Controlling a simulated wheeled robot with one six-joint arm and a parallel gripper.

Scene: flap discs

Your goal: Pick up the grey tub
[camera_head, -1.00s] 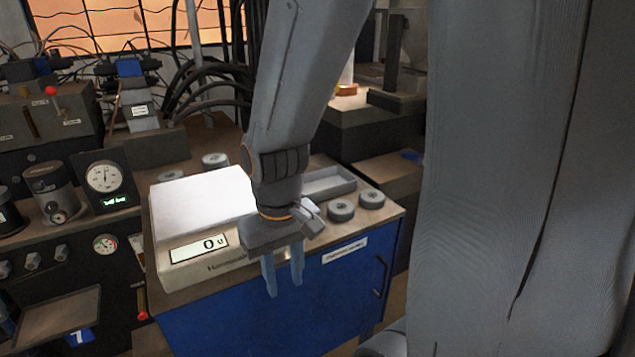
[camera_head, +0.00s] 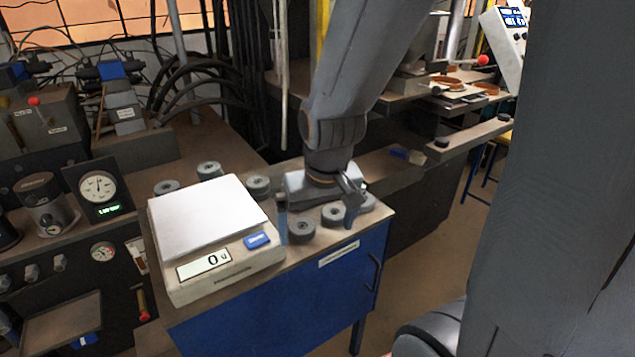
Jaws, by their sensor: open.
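My gripper (camera_head: 316,216) is over the right end of the bench top, palm above it, with its two blue-grey fingers spread wide and pointing down. It is open and nothing shows held between the fingers. I cannot make out the grey tub at this moment; the place where it showed earlier, behind the front discs, is covered by my gripper's palm. Grey flap discs stand close to the fingers: one at the front (camera_head: 302,228) and another (camera_head: 333,213) show between them. A third (camera_head: 365,202) is partly hidden at the right finger.
A white scale (camera_head: 210,215) with a display fills the bench to the left of my gripper. More discs (camera_head: 208,170) stand behind it. A gauge (camera_head: 98,188) is at left. The blue cabinet (camera_head: 285,305) drops away in front. Floor is open at right.

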